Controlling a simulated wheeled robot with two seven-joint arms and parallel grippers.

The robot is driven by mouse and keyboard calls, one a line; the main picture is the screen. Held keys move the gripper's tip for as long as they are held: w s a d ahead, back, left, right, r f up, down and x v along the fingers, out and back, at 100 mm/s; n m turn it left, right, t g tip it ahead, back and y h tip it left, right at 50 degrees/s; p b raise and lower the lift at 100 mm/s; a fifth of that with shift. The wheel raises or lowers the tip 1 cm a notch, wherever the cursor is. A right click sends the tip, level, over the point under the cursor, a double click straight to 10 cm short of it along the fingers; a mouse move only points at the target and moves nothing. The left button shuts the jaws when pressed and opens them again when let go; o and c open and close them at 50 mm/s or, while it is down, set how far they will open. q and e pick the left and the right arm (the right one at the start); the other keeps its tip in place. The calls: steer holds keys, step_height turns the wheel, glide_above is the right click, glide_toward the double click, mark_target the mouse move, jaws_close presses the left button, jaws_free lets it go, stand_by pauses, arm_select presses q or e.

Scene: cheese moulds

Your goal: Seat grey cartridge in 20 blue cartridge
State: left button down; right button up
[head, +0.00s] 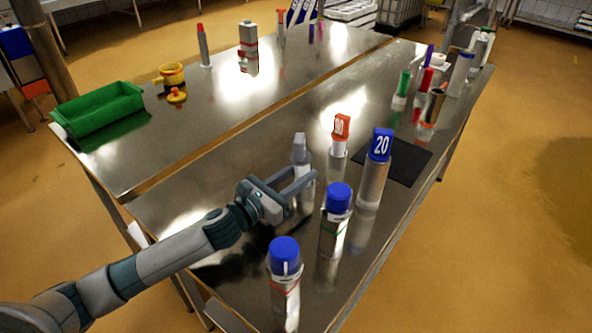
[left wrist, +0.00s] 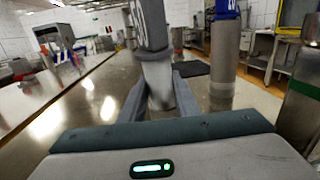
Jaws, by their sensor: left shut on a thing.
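The grey cartridge (head: 300,150) stands between the fingers of my left gripper (head: 304,180), which is shut on it. In the left wrist view the grey cartridge (left wrist: 157,78) is between the fingers, slightly tilted in the picture, with white marking near its cut-off top. The 20 blue cartridge (head: 374,182) is a clear-grey cylinder with a blue top marked 20. It stands upright on the table, right of my left gripper and apart from it. It also shows in the left wrist view (left wrist: 224,60), right of the grey cartridge. My right gripper is out of view.
Two blue-capped cans (head: 335,222) (head: 285,275) stand on the near side. An orange-topped cartridge (head: 339,138) stands behind, beside a black mat (head: 408,168). Several coloured cylinders crowd the far right. A green bin (head: 97,110) sits on the other table (head: 190,125).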

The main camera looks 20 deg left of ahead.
arm_select(q)
steer(key=shift+w+a+f, duration=0.1)
steer(key=shift+a+f, duration=0.15)
steer(key=shift+f, duration=0.7)
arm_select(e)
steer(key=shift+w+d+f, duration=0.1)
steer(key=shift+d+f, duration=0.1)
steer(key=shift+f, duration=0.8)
arm_select(q)
steer(key=shift+w+d+r+p, duration=0.15)
steer(key=shift+r+p, duration=0.7)
steer(key=shift+p, duration=0.05)
steer(key=shift+w+d+r+p, duration=0.1)
steer(key=shift+d+r+p, duration=0.05)
steer(key=shift+r+p, duration=0.3)
steer(key=shift+w+d+r+p, duration=0.15)
steer(key=shift+r+p, duration=0.15)
steer(key=shift+r, duration=0.15)
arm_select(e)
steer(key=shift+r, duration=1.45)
arm_select(q)
steer(key=shift+d+r, duration=0.1)
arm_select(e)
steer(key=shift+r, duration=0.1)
arm_select(q)
steer(key=shift+r+p, duration=0.1)
steer(key=shift+p, duration=0.4)
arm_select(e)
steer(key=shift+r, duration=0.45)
